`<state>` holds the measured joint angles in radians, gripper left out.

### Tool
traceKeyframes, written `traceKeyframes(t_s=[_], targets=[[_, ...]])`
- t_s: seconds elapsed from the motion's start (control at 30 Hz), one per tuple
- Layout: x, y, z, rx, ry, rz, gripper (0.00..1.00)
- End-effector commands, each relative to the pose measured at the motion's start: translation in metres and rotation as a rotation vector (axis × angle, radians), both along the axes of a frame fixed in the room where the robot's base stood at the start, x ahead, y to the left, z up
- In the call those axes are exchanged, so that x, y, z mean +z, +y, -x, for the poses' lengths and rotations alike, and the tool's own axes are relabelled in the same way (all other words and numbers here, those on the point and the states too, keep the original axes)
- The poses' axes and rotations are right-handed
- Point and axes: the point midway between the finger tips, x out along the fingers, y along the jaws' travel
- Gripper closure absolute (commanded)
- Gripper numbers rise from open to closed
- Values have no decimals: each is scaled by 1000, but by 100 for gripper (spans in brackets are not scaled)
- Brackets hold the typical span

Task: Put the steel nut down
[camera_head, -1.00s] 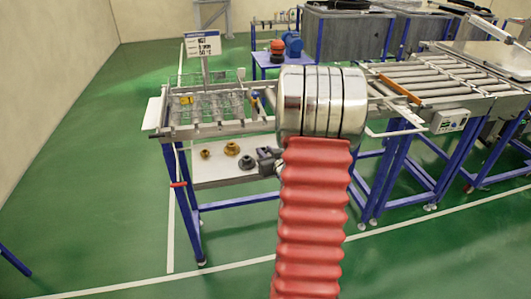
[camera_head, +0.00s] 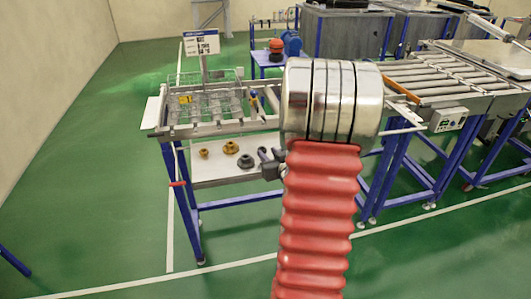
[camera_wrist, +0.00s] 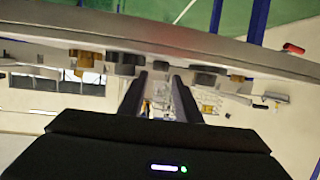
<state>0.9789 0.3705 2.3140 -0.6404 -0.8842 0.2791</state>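A dark grey nut (camera_head: 246,161), which looks like the steel one, lies on the white lower shelf (camera_head: 225,175) of the blue-framed table. Two brass-coloured nuts (camera_head: 204,153) (camera_head: 231,147) lie farther left and back on the shelf. My gripper (camera_head: 268,160) is just right of the grey nut, partly hidden by my arm. In the wrist view my gripper (camera_wrist: 159,80) has its two dark fingers apart, with a see-through gap and no nut clearly held. Dark nuts (camera_wrist: 125,62) (camera_wrist: 205,76) and brass-coloured ones (camera_wrist: 85,58) (camera_wrist: 237,78) sit along the shelf there; which dark one is steel I cannot tell.
Wire baskets (camera_head: 205,103) and a sign (camera_head: 201,43) stand on the table top above the shelf. Blue legs and a red handle (camera_head: 177,184) edge the shelf. A roller conveyor (camera_head: 440,70) is at the right. Green floor in front is open.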

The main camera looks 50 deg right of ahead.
Motion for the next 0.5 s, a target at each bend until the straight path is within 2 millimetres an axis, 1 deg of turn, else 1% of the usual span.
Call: traceKeyframes(t_s=[0.03,0.2,0.5], targets=[[3,3,7,-2,-1,1,69],[10,14,28,-2,1,-1,69],[21,30,60,-2,-1,1,69]])
